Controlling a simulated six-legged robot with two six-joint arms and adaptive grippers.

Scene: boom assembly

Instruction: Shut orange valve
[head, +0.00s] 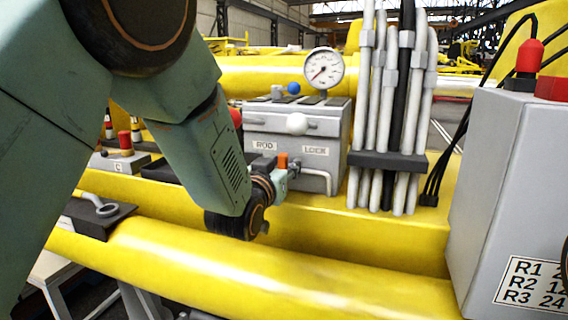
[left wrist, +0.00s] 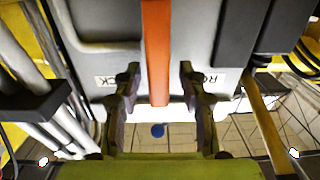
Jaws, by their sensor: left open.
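The orange valve handle (head: 282,160) stands upright on the front of the grey valve block (head: 262,131), between the ROD and LOCK labels. In the left wrist view the orange handle (left wrist: 156,50) is a long bar in the middle of the picture. My left gripper (head: 281,178) is at the front of the block, just below the handle. In the left wrist view its two open fingers (left wrist: 158,78) stand one on each side of the orange bar, with visible gaps. The arm hides part of the block's left side. My right gripper is not in view.
A pressure gauge (head: 323,68) and white (head: 297,123) and blue (head: 294,88) knobs are on the block. Grey and black hoses (head: 390,110) stand close to its right. A grey cabinet (head: 500,190) is at far right. Yellow boom tubes (head: 230,262) run in front.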

